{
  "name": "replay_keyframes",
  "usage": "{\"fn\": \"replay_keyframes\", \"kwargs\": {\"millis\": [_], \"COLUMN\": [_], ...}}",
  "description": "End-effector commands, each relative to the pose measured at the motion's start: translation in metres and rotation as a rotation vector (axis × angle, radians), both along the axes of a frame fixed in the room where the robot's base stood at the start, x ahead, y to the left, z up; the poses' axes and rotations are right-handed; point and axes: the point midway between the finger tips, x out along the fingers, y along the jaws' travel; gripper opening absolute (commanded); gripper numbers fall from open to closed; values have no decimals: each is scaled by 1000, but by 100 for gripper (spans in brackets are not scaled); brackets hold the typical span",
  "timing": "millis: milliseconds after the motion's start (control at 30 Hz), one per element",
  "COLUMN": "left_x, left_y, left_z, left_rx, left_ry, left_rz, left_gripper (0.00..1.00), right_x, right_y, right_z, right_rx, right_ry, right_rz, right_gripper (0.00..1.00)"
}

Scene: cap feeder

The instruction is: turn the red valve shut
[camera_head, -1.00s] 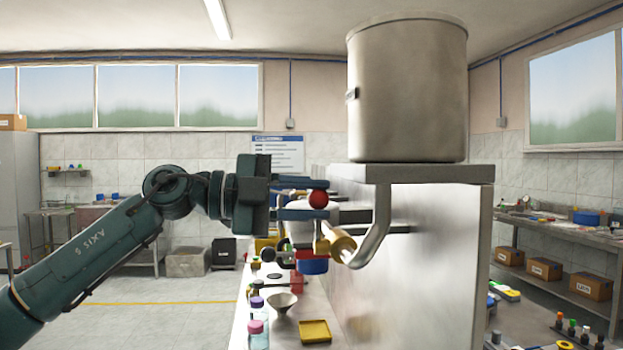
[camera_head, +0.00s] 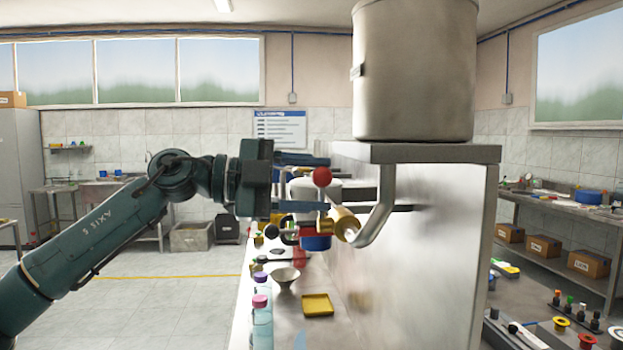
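The valve's red ball knob (camera_head: 322,177) stands upright above a brass valve body (camera_head: 344,224) at the end of a bent steel pipe (camera_head: 384,205). The pipe comes from under the steel housing that carries a large tank (camera_head: 414,70). My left gripper (camera_head: 308,181) reaches in from the left. It is open, with one finger above the height of the red knob and one below. The knob shows at the fingertips, and I see no clear contact. The lower finger partly hides the things behind. My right gripper is not in view.
The steel housing wall (camera_head: 430,250) stands close on the right. Open floor lies to the left.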

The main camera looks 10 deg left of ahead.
Motion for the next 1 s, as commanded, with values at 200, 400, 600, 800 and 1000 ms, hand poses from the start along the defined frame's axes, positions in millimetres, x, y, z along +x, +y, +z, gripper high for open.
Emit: {"fn": "replay_keyframes", "kwargs": {"millis": [200, 400, 600, 800, 1000], "left_x": [1, -1, -3, -15, -29], "left_y": [0, -1, 9, 47, 89], "left_z": [0, 2, 3, 4, 7], "left_rx": [0, -4, -5, -5, -4], "left_ry": [0, -3, -4, -4, -4], "left_rz": [1, 0, 1, 5, 4], "left_gripper": [62, 62, 62, 62, 62], "right_x": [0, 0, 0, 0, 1], "right_y": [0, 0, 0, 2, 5], "right_z": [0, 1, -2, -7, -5], "right_rx": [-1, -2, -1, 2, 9], "right_ry": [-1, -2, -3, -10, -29], "right_rz": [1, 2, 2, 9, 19], "right_gripper": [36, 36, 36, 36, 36]}}
